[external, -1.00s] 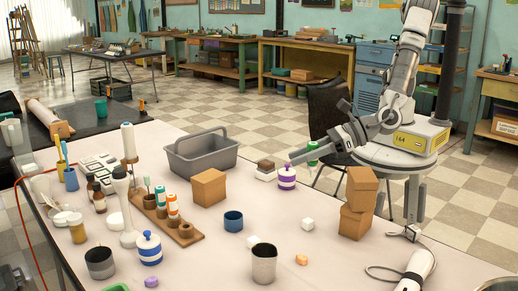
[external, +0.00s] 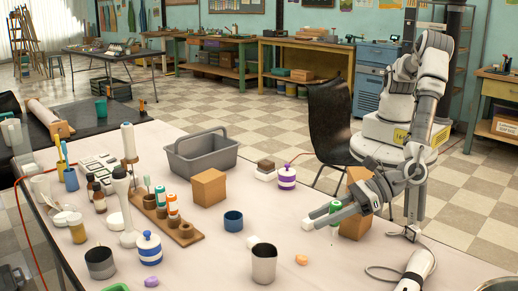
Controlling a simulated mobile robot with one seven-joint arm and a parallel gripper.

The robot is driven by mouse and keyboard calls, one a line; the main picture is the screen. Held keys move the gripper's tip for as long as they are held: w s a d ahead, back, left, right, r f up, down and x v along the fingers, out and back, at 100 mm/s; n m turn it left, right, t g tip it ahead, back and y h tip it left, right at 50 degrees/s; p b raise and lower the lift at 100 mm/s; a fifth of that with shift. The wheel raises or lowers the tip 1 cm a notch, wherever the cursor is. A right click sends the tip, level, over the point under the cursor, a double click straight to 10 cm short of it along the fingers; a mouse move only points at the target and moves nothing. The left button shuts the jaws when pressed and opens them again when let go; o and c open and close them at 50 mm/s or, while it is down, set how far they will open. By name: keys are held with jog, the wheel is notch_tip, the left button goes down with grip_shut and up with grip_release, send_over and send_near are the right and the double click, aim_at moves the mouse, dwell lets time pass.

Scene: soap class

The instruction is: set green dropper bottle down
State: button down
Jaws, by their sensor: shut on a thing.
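The green dropper bottle (external: 335,208) is held in my gripper (external: 324,215), above the right part of the white table (external: 210,262). Only a small green part of it shows between the fingers. My gripper is shut on it, with the fingers pointing left and a little down. The gripper and arm are in front of the brown boxes (external: 354,226) in the picture. I cannot tell exactly how high the bottle is above the table.
A white cube (external: 307,225) shows just left of the fingertips, partly hidden. A metal cup (external: 264,264), an orange lump (external: 301,260), a blue cup (external: 233,221) and a purple-striped jar (external: 287,177) stand around.

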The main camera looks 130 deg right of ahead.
jog(key=shift+f, duration=3.1)
jog(key=shift+f+b, duration=0.1)
jog(key=shift+b, duration=0.25)
jog(key=shift+f, duration=0.15)
jog(key=c, duration=0.6)
grip_release()
jog(key=shift+r, duration=0.4)
jog(key=p+v, duration=0.1)
jog(key=v, duration=1.1)
jog(key=shift+f, duration=0.2)
